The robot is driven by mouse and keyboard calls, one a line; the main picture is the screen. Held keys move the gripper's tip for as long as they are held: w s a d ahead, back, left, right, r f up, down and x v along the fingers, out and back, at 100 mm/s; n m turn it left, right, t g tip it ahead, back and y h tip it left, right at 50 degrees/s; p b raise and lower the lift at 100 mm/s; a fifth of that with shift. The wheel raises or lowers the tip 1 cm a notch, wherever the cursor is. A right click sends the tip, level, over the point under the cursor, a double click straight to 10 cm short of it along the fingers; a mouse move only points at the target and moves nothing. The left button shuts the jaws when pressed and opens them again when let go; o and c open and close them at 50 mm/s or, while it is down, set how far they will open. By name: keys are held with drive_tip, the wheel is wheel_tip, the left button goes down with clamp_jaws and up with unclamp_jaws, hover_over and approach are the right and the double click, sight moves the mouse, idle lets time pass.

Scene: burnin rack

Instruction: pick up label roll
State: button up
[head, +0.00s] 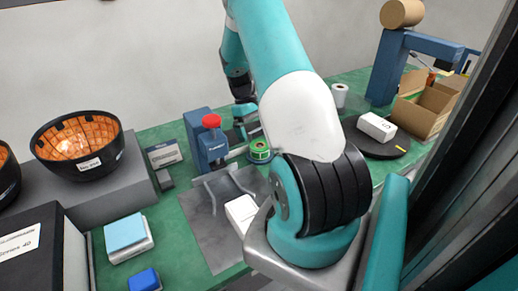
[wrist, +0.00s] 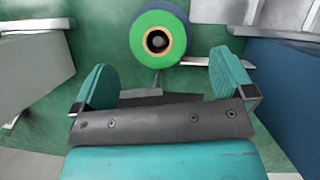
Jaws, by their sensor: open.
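A small white roll (head: 340,95) stands upright on the green bench at the back, right of my arm, and looks like the label roll. A green spool (head: 260,152) with a pale core sits on the bench beside the blue press. In the wrist view the green spool (wrist: 158,42) shows end-on, with a dark hole in its core and a blue edge behind. My gripper (wrist: 165,78) is open and empty, its two teal pads wide apart. The spool lies beyond the pads, not between them. In the head view my gripper (head: 247,120) is just above the spool, partly hidden by my arm.
A blue press (head: 206,145) with a red knob stands close to my gripper's left. A dark turntable (head: 390,143) bears a white box (head: 377,127). An open carton (head: 425,108) is at right. A black bowl (head: 82,146) with orange inside sits on a grey block.

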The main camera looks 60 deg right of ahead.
sight(261, 147)
drive_tip(key=shift+s+p+x, duration=0.1)
drive_tip(key=shift+p+x, duration=0.3)
drive_tip(key=shift+x, duration=1.15)
drive_tip(key=shift+s+p+x, duration=0.15)
drive_tip(key=shift+p+x, duration=0.25)
drive_tip(key=shift+x, duration=1.2)
drive_tip(key=shift+w+r, duration=0.1)
drive_tip(key=shift+r, duration=0.05)
drive_tip(key=c, duration=1)
